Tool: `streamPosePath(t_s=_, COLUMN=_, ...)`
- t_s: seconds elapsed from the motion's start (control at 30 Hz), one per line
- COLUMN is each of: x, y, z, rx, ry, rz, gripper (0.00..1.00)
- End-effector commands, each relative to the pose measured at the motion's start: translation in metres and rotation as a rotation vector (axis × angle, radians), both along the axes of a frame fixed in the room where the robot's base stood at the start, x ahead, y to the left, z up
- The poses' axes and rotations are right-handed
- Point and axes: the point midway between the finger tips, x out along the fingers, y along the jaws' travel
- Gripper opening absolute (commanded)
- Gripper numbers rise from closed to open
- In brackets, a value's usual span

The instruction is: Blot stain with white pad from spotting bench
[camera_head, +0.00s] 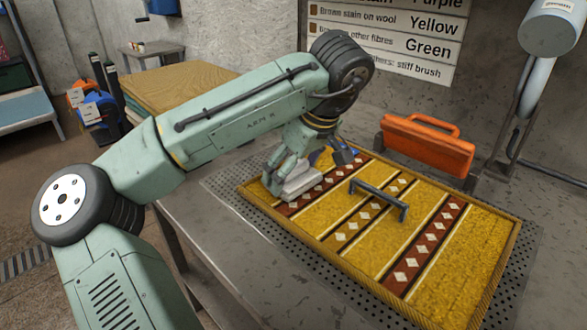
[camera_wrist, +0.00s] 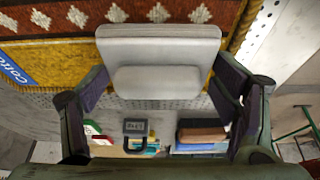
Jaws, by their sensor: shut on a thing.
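My gripper (camera_head: 287,176) is shut on a white pad (camera_head: 300,181), low over the left end of the rug. In the wrist view the pad (camera_wrist: 165,48) sits between the two fingers of my gripper (camera_wrist: 160,82). I cannot tell whether the pad touches the rug. The rug (camera_head: 455,258) is mustard yellow with dark red bands of white diamonds, and lies flat on a perforated grey table (camera_head: 222,190). I see no clear stain; the pad and gripper cover part of the rug. A blue label starting "Cotto" (camera_wrist: 14,70) shows at the rug's edge in the wrist view.
A dark bar handle (camera_head: 378,194) stands on the rug, right of my gripper. An orange tool with a handle (camera_head: 427,146) is behind the rug. A wall sign (camera_head: 385,35) lists stains and colours. A grey lamp-like fixture (camera_head: 548,32) hangs at the right. The rug's right part is clear.

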Motion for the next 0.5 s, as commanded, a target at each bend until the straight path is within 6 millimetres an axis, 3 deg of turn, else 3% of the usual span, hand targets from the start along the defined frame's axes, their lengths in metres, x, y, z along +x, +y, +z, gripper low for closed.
streamPosePath(t_s=0.5, x=0.001, y=0.000, z=0.043, rx=0.000, ry=-0.005, rz=0.001, gripper=0.56)
